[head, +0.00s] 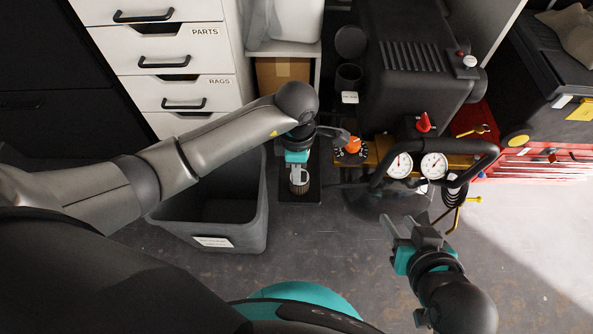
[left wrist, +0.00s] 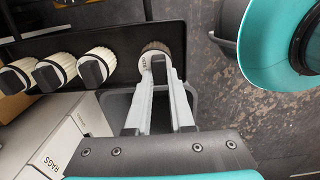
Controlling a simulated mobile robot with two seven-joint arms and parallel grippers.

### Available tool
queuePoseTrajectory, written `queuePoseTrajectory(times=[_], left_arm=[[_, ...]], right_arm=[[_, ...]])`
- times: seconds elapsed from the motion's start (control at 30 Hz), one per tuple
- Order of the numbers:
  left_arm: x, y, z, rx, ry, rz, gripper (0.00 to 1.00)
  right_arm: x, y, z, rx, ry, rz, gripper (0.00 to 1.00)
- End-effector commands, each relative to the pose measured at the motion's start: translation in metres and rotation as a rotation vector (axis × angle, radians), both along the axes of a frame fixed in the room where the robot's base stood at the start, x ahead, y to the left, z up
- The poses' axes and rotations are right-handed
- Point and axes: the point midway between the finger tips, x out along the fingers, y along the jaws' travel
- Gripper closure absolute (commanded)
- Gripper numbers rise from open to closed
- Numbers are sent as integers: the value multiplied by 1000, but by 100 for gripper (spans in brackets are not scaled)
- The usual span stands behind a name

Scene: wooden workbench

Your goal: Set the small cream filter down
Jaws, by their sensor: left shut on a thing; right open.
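The small cream filter (head: 300,187) is pleated and sits between the fingers of my left gripper (head: 299,170). In the left wrist view the same filter (left wrist: 153,47) shows at the tips of the shut left gripper (left wrist: 160,70), partly hidden by the fingers. It is over the front end of a narrow black tray (head: 313,190); I cannot tell whether it touches it. Several similar pale pleated filters with dark caps (left wrist: 97,64) stand in a row along the black tray in the left wrist view. My right gripper (head: 414,232) is open and empty, right of the tray.
A grey bin (head: 250,228) stands left of the tray, below my left arm. White drawers (head: 180,60) labelled PARTS and RAGS are behind it. A black compressor (head: 415,55) with two gauges (head: 416,166) stands to the right. The floor in front is mostly clear.

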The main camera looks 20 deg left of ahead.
Motion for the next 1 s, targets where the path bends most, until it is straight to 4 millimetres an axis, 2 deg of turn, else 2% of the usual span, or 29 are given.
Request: queuePoseTrajectory(times=[0.5, 0.53, 0.73, 0.8, 1.0], left_arm=[[0, 0, -7, 1, 0, 0, 100], [0, 0, -6, 1, 0, 0, 76], [0, 0, -6, 1, 0, 0, 53], [0, 0, -6, 1, 0, 0, 49], [0, 0, -6, 1, 0, 0, 49]], right_arm=[[4, 8, 0, 28, -53, 9, 57], [4, 7, 0, 27, -52, 8, 57], [4, 7, 1, 26, -52, 8, 57], [4, 7, 1, 26, -51, 8, 57], [4, 7, 1, 26, -51, 8, 57]])
